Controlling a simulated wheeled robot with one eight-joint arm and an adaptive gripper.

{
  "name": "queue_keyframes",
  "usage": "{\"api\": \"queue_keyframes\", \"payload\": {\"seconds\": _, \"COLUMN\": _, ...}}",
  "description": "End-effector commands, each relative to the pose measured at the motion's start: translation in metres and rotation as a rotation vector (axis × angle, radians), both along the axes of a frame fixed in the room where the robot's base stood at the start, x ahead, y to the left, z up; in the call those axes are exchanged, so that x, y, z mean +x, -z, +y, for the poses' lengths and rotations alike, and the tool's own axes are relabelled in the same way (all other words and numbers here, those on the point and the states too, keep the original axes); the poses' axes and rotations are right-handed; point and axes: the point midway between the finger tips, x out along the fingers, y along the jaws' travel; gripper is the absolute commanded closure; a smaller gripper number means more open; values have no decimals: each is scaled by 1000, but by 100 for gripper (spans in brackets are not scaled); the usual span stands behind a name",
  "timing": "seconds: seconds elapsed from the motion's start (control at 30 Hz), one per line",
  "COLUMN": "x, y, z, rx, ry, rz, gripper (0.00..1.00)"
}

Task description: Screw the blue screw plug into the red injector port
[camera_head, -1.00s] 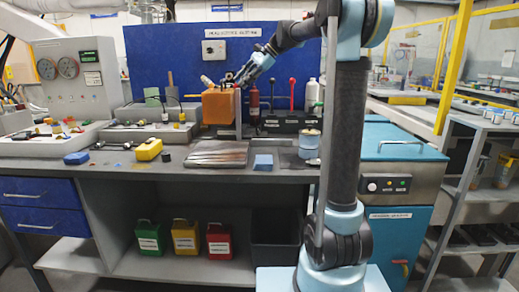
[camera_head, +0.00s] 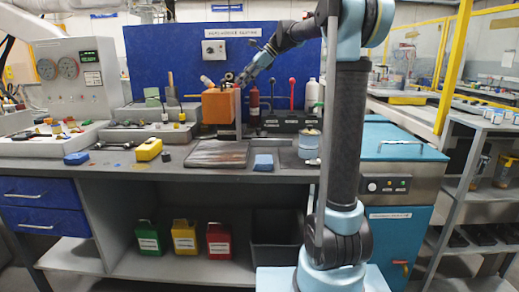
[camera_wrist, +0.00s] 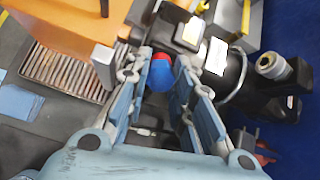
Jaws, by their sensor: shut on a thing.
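In the wrist view, the blue screw plug (camera_wrist: 160,76) sits between the fingertips of my gripper (camera_wrist: 163,67), which is shut on it. A red part, apparently the injector port (camera_wrist: 162,57), shows right behind the plug, against its far end. Whether the plug is threaded in or only touching cannot be told. In the head view my gripper (camera_head: 238,80) is small, beside the upper right of the orange box (camera_head: 216,106); the plug and port cannot be made out there.
The orange box and a slatted metal plate (camera_wrist: 62,70) lie left of my gripper in the wrist view. A black fitting with a metal collar (camera_wrist: 271,66) stands at right.

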Motion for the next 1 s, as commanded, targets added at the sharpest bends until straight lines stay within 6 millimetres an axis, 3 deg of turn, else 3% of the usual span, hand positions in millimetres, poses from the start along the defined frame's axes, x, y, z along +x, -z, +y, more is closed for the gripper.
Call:
{"api": "queue_keyframes", "payload": {"seconds": 0.63, "x": -1, "y": 1, "z": 0, "rx": 14, "ry": 467, "rz": 470, "gripper": 100}}
{"api": "queue_keyframes", "payload": {"seconds": 1.0, "x": -1, "y": 1, "z": 1, "rx": 16, "ry": 526, "rz": 529, "gripper": 100}}
